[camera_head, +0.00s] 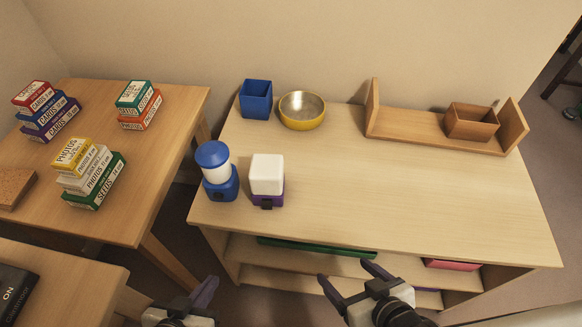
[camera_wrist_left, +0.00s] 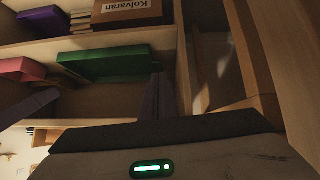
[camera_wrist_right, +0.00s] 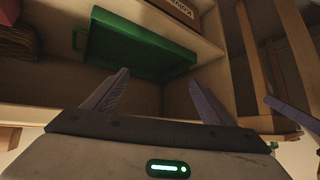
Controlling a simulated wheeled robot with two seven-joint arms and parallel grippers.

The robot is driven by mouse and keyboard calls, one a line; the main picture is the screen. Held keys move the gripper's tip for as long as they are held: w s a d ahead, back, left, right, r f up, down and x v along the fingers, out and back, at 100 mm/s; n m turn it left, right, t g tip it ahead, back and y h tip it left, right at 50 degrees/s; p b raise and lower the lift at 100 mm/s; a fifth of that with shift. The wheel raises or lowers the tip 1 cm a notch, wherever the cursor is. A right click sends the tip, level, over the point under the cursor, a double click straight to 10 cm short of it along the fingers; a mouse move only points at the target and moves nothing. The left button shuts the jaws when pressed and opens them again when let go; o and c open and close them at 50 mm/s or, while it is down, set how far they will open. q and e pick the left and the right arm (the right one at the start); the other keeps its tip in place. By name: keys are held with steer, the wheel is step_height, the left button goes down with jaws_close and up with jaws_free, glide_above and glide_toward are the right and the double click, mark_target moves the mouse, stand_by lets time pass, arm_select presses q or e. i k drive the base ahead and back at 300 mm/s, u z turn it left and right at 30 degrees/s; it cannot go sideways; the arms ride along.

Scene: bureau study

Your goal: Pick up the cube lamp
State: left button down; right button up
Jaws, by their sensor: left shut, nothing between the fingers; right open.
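The cube lamp (camera_head: 267,175) has a white cube top on a purple base with a dark front piece. It stands upright near the left front of the wooden desk. My left gripper (camera_head: 207,290) is low in front of the desk's left end, below the lamp, shut and empty; its fingers also show in the left wrist view (camera_wrist_left: 158,92). My right gripper (camera_head: 345,276) is open and empty, in front of the desk's shelves and right of the lamp; its spread fingers show in the right wrist view (camera_wrist_right: 160,95). Neither gripper touches the lamp.
A blue lamp (camera_head: 217,172) with a white middle stands close left of the cube lamp. A blue cup (camera_head: 256,99), a yellow-rimmed bowl (camera_head: 302,109) and a wooden rack (camera_head: 420,128) are at the back. A green tray (camera_wrist_right: 135,45) is on a shelf below. The desk's middle is clear.

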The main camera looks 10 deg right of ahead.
mark_target(267, 173)
steer(key=u, duration=0.75)
steer(key=k, duration=0.95)
steer(key=u, duration=0.4)
steer(key=i, duration=0.4)
